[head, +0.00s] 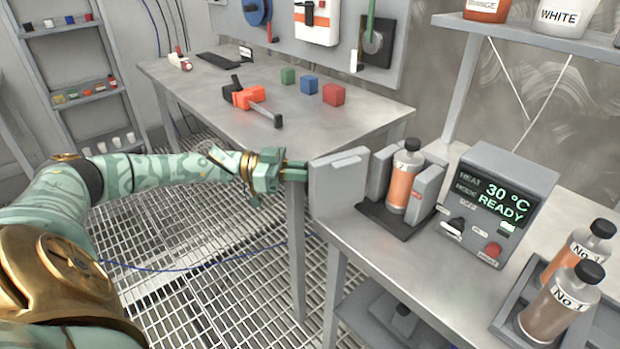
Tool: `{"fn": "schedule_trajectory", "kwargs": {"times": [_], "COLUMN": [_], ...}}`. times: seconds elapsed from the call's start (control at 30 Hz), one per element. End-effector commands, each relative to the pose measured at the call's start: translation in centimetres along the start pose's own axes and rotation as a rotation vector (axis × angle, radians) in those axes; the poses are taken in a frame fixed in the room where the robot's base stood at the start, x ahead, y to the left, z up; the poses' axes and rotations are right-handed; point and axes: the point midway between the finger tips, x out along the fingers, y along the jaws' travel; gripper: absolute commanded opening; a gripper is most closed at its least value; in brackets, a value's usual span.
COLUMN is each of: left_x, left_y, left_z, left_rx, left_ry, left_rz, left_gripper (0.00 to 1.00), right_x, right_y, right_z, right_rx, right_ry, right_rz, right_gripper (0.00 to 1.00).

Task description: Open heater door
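The heater (426,190) is a pair of grey upright blocks on a dark base, at the front of the right bench. A bottle (399,189) with orange contents and a dark cap stands between the blocks. The heater door (337,188) is a flat grey panel with a raised bar near its top. It stands out to the left of the blocks, swung away from the bottle. My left gripper (297,171) is at the door's left edge, fingers pointing right. Whether the fingers grip the door is unclear. My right gripper is not in view.
A control box (497,205) reading 30 °C READY stands right of the heater. A tray (508,318) at the lower right holds two bottles. The back table (215,95) carries an orange tool (243,97) and coloured cubes. Grating floor lies open below my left arm.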

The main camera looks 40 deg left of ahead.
Motion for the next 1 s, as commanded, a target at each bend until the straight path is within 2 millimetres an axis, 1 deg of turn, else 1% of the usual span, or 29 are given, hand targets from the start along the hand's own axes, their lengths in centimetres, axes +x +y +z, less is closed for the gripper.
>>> {"fn": "schedule_trajectory", "kwargs": {"times": [0.4,0.43,0.5,0.77,0.83,0.93,1.0], "left_x": [0.0,0.0,0.0,-0.1,-0.3,-1.6,-3.0], "left_y": [-0.1,-0.1,-0.1,-0.1,-0.1,-0.1,-0.1], "left_z": [-0.1,-0.1,-0.1,-0.1,-0.1,-0.1,-0.1], "left_rx": [0.001,0.001,0.001,0.0,0.0,0.0,-0.001], "left_ry": [0.001,0.001,0.001,0.0,-0.001,-0.004,-0.004], "left_rz": [-0.002,-0.002,-0.002,-0.002,-0.002,-0.004,-0.005], "left_gripper": [0.0,0.17,0.33,0.33,0.33,0.33,0.33], "right_x": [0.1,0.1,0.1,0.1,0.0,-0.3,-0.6], "right_y": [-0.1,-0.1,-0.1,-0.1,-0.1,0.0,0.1], "right_z": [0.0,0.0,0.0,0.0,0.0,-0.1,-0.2], "right_rx": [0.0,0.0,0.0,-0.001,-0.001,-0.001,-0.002], "right_ry": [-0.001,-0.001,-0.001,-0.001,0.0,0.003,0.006], "right_rz": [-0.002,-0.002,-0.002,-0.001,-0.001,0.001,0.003], "right_gripper": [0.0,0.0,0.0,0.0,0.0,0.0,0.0]}}
